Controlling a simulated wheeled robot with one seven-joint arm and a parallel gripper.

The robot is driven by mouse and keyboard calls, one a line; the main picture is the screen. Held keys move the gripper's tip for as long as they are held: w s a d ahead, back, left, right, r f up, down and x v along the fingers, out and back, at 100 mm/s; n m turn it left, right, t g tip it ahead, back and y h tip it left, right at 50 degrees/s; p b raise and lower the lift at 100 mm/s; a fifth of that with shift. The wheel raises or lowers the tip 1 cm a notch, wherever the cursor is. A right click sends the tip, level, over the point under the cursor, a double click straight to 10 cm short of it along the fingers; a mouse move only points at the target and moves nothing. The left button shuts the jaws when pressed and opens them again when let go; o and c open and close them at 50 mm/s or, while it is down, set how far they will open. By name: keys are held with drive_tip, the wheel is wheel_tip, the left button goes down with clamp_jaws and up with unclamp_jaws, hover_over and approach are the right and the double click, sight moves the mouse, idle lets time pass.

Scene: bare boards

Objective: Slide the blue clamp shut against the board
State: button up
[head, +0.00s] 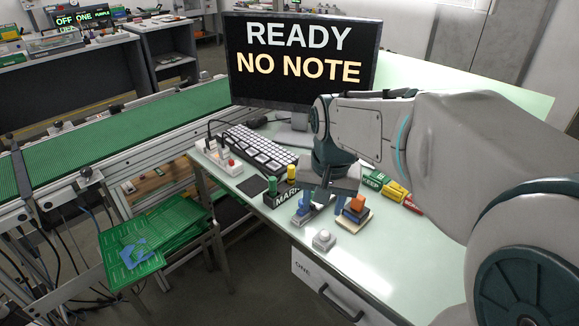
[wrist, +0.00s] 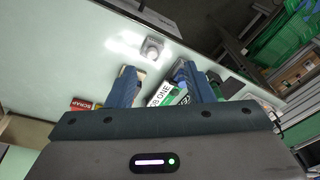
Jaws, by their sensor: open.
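A small fixture with a blue part, which looks like the blue clamp (head: 303,206), sits on the pale table at the left of my gripper's fingers in the head view. My gripper (head: 327,197) points down just above the table, its two dark blue fingers apart. I see no firm grip on anything. The fingers partly hide the fixture, so I cannot tell whether the clamp touches the board.
An orange-topped block (head: 356,205) stands close on the right. A white button box (head: 323,240) sits in front. A keyboard (head: 262,149) and monitor (head: 300,62) are behind. Green boards (head: 160,240) lie stacked on a stand at left. The front-right tabletop is clear.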

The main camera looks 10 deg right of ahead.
drive_tip(key=w+f+m+g+p, duration=0.15)
drive_tip(key=w+m, duration=0.55)
drive_tip(key=w, duration=1)
wheel_tip(320, 180, down, 14)
drive_tip(key=shift+w+d+r, duration=0.15)
drive_tip(key=shift+r, duration=0.1)
clamp_jaws()
